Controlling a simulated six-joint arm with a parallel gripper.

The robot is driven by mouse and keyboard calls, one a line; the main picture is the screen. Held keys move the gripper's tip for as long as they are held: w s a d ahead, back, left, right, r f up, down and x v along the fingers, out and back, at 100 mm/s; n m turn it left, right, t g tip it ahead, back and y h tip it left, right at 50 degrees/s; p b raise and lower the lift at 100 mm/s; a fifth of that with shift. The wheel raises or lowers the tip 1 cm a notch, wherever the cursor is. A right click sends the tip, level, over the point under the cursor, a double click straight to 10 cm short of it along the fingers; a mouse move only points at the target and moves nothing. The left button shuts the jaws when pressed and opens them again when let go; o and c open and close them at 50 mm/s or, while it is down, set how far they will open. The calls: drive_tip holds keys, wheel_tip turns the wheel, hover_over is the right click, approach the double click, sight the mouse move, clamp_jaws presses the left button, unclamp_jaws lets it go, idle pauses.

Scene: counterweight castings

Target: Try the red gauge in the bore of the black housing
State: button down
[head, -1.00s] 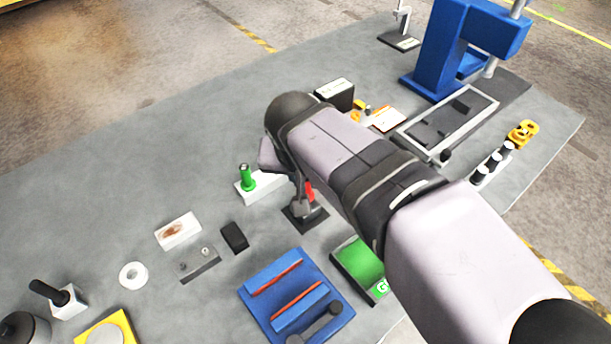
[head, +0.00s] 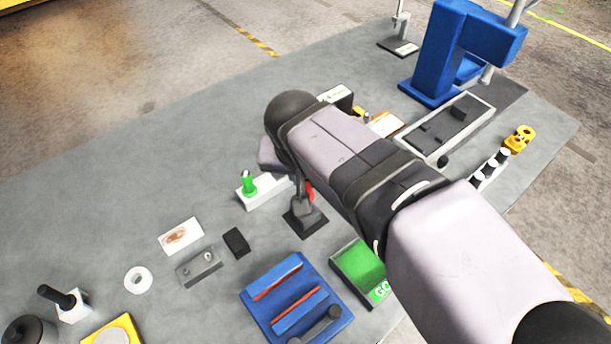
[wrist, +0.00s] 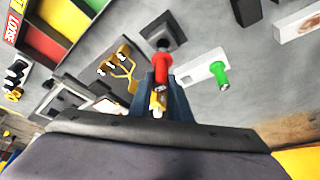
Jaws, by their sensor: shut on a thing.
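The black housing (head: 306,224) is on the grey bench below my gripper; it also shows in the wrist view (wrist: 162,30). The red gauge (wrist: 162,68) is between my gripper's fingers, its red end toward the housing. A little of the red gauge (head: 310,191) shows beside my gripper in the head view. My gripper (wrist: 160,92) is shut on the gauge, with a yellow part between the fingers.
A white block (head: 262,194) with a green gauge (head: 248,184) stands close left of the housing. A green GO bin (head: 357,268) and a blue rack (head: 328,300) lie nearer the front. A small black block (head: 236,243) is at left. The back left of the bench is clear.

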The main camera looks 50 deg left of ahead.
drive_tip(key=shift+r+p, duration=1.1)
drive_tip(key=shift+r, duration=0.45)
drive_tip(key=shift+w, duration=0.1)
